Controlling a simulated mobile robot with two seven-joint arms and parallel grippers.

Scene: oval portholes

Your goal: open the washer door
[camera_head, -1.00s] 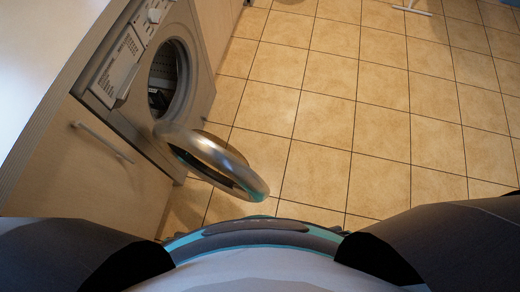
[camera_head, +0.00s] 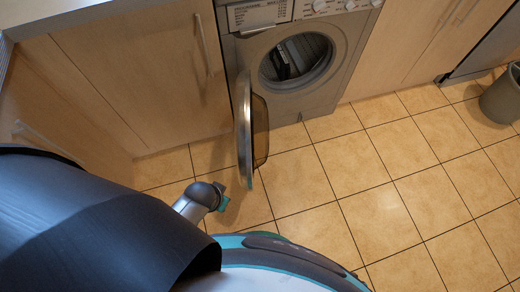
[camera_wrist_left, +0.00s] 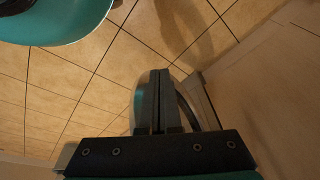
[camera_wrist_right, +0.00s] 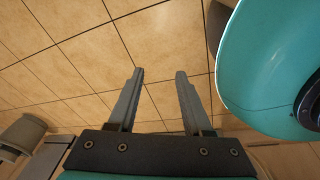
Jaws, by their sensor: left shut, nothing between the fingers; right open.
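The grey washer (camera_head: 345,95) stands at the top middle of the head view. Its round door (camera_head: 243,130) is swung wide open, seen almost edge-on, and the drum opening (camera_head: 298,62) is uncovered with dark items inside. My left arm reaches in from the left, its hand low and just left of the door. In the left wrist view my left gripper (camera_wrist_left: 159,72) is shut and empty. A curved rim, apparently the door (camera_wrist_left: 188,112), shows behind its fingers; I cannot tell whether they touch. My right gripper (camera_wrist_right: 158,75) is open and empty over the floor, outside the head view.
Wooden cabinets (camera_head: 140,75) with bar handles flank the washer, and a counter (camera_head: 60,15) is at the upper left. A grey bin (camera_head: 502,97) stands at the right edge; it also shows in the right wrist view (camera_wrist_right: 22,135). The tiled floor (camera_head: 390,190) right of the door is clear.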

